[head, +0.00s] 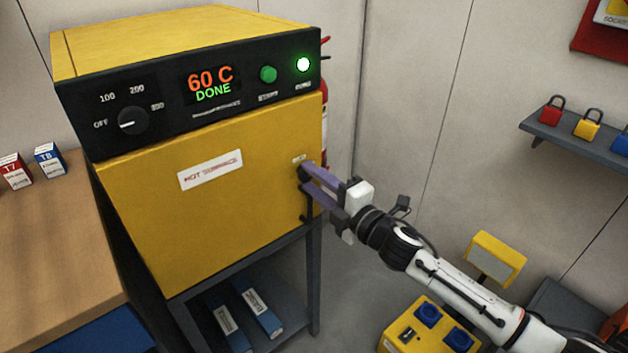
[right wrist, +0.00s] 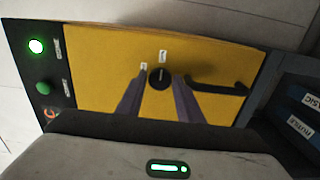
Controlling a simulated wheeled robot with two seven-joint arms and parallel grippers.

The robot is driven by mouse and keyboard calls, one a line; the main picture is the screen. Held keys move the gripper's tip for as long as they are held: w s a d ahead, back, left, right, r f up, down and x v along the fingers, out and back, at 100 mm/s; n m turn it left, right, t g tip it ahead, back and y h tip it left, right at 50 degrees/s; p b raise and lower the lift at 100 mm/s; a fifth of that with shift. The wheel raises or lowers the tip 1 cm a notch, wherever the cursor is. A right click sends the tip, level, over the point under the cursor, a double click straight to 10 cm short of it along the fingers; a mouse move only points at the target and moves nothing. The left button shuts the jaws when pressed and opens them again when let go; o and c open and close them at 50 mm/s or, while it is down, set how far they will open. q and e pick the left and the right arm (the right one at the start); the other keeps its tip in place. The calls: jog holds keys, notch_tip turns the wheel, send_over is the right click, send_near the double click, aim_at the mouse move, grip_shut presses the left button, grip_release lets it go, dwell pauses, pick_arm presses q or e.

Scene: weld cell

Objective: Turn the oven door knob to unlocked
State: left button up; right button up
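The oven (head: 215,200) is yellow with a black control panel that reads 60 C DONE. Its door knob (right wrist: 160,78) is round and black with a light pointer mark, between two small labels too blurred to read. The pointer lines up roughly with the upper label (right wrist: 163,57) in the right wrist view. My right gripper (head: 308,176) is at the door's right edge, its purple fingers on either side of the knob. In the right wrist view the fingers (right wrist: 160,79) look parted, with a narrow gap beside the knob. My left gripper is out of view.
A black door handle (right wrist: 218,87) sits close to the knob. A dial (head: 133,121) and green button (head: 268,74) are on the panel. A wooden bench (head: 60,240) with boxes stands left. A padlock shelf (head: 575,143) is on the right wall; a yellow box (head: 425,330) stands low right.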

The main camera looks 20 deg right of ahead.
jog(key=shift+o, duration=1.2)
jog(key=v, duration=1)
jog(key=shift+s+b, duration=0.15)
jog(key=shift+b, duration=0.3)
jog(key=s+a+f+m+g+h, duration=0.2)
jog(key=s+a+f+m+g, duration=0.1)
jog(key=s+f+m, duration=0.7)
jog(key=s+a+f+m+g+h, duration=0.1)
jog(key=s+a+f+m+g, duration=0.2)
jog(key=s+f+m, duration=0.6)
jog(key=s+f+g, duration=0.2)
jog(key=s+f, duration=0.4)
jog(key=f, duration=0.3)
jog(key=shift+a+f+m+h, duration=0.15)
jog(key=shift+f+m+h, duration=0.25)
jog(key=shift+w, duration=0.1)
jog(key=shift+c, duration=0.5)
